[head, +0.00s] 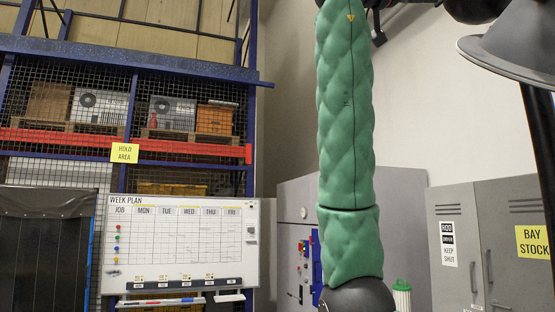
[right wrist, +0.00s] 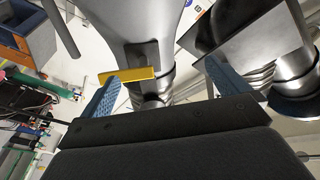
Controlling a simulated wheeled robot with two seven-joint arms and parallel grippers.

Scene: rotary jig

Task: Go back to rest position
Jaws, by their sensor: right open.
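My right gripper (right wrist: 162,70) shows in the right wrist view, with two blue ridged fingers set wide apart. It is open, and I see nothing held between the fingers. A yellow bar (right wrist: 135,74) shows by the left fingertip, in front of a grey metal duct-like shape; I cannot tell whether it touches the finger. In the head view a green padded arm link of mine stands upright right of centre, and neither gripper shows there. My left gripper is out of view.
A whiteboard week plan (head: 181,245) stands at lower left before a caged rack (head: 190,78). Grey lockers (head: 515,245) stand at the right. A dark lamp shade (head: 515,45) hangs at upper right. The right wrist view has a grey metal hood (right wrist: 245,35) close by.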

